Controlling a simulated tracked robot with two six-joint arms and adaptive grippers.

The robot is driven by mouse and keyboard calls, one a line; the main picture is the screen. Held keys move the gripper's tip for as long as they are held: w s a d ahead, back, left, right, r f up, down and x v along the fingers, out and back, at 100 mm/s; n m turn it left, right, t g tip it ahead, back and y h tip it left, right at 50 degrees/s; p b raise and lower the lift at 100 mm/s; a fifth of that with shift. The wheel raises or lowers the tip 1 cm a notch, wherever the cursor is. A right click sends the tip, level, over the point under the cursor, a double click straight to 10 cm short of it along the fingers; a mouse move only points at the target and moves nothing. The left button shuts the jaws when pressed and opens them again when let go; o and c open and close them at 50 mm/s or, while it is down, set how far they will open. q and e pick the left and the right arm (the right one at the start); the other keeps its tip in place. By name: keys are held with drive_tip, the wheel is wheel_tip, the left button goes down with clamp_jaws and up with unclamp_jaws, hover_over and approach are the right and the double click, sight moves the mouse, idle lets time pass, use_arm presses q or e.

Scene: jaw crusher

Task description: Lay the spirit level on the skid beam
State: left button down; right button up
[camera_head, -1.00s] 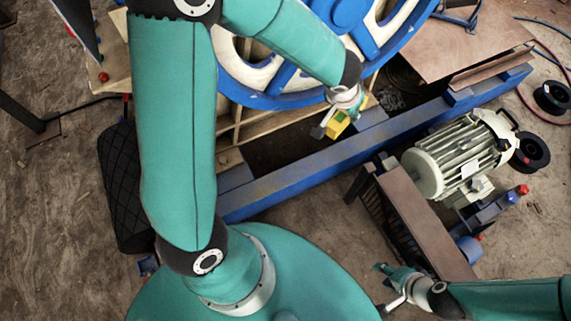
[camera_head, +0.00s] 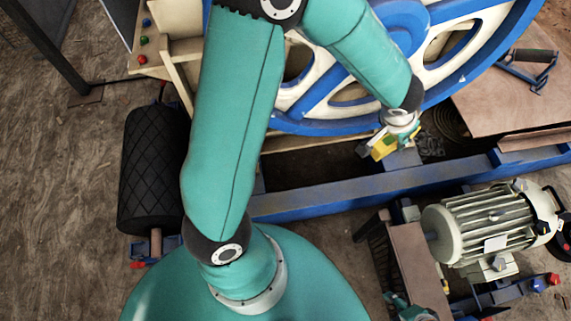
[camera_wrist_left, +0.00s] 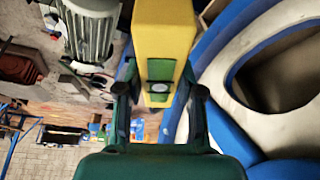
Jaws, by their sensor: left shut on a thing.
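The spirit level (camera_head: 384,146) is yellow with a small green part. My left gripper (camera_head: 377,149) is shut on it and holds it beside the flywheel, over or just behind the skid beam. Its height above the beam is hard to tell. The level fills the space between the fingers in the left wrist view (camera_wrist_left: 165,45). The skid beam (camera_head: 320,202) is a long blue beam running across the middle of the head view. My right gripper (camera_head: 397,303) shows only partly at the bottom edge, and its fingers are not clear.
The large blue and white flywheel (camera_head: 345,115) stands close behind the left gripper. A grey motor (camera_head: 485,228) and a brown plate (camera_head: 412,262) lie in front of the beam. A black roller (camera_head: 152,170) stands at left. The beam's top looks bare left of the plate.

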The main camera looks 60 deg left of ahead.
use_arm(q)
wheel_tip(320, 180, down, 21)
drive_tip(key=w+b, duration=0.1)
drive_tip(key=b, duration=2.1)
drive_tip(key=n+g+y+b, duration=0.2)
drive_tip(key=n+g+b, duration=0.8)
drive_tip(key=n, duration=2.1)
hover_over(328, 193)
drive_tip(key=w, duration=0.1)
wheel_tip(328, 193, down, 29)
drive_tip(key=t, duration=0.1)
drive_tip(key=f+b, duration=0.1)
drive_tip(key=f, duration=0.2)
drive_tip(key=f+b, duration=0.2)
drive_tip(key=f, duration=0.1)
drive_tip(key=f+b, duration=0.1)
drive_tip(key=f, duration=0.2)
drive_tip(key=shift+w+d+f, duration=0.2)
drive_tip(key=shift+d+f, duration=0.1)
drive_tip(key=shift+f, duration=0.1)
